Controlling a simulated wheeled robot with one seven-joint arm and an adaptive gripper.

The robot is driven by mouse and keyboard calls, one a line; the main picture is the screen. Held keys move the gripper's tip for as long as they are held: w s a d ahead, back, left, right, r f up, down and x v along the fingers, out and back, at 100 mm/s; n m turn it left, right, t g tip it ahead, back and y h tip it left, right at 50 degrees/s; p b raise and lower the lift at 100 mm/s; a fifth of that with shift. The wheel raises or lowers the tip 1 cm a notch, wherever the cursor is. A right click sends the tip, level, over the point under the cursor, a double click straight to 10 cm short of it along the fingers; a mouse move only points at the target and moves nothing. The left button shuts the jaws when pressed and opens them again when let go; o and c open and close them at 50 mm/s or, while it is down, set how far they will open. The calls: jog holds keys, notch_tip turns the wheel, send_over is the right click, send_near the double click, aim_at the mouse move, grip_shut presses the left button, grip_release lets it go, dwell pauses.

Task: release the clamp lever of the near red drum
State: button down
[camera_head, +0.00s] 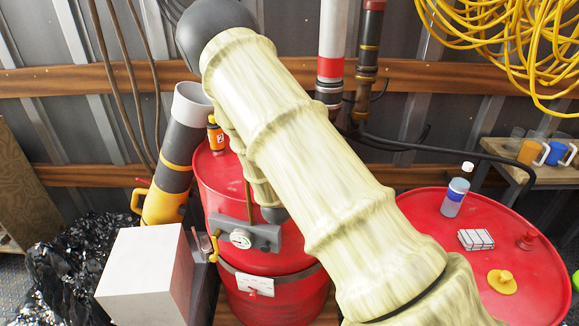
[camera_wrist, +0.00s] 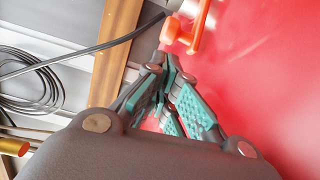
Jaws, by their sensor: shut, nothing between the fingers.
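A red drum (camera_head: 222,180) stands in the middle of the head view, partly hidden behind my sleeved arm. A grey bracket with a round white gauge (camera_head: 241,239) is on its front, with a small brass-coloured lever (camera_head: 214,246) at its left. A second red drum (camera_head: 528,235) is at the right. In the wrist view my gripper (camera_wrist: 168,62) is shut and empty. An orange lever-like piece (camera_wrist: 187,30) lies just beyond the fingertips, against a red surface (camera_wrist: 265,80). I cannot tell whether the fingertips touch it. My arm mostly hides the gripper in the head view.
A bottle (camera_head: 456,192), a white block (camera_head: 475,239) and a yellow piece (camera_head: 501,281) sit on the right drum. A white box (camera_head: 146,272) and black plastic (camera_head: 75,250) are at lower left. Yellow hose (camera_head: 500,45) hangs at upper right.

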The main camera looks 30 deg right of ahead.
jog(key=shift+p+x, duration=0.5)
jog(key=shift+x, duration=1.4)
jog(key=shift+s, duration=0.1)
jog(key=shift+s+y, duration=0.1)
jog(key=shift+y, duration=0.2)
jog(key=shift+s+a+r+n+t+b, duration=0.15)
jog(key=shift+s+n+t+b, duration=0.15)
jog(key=shift+t, duration=0.1)
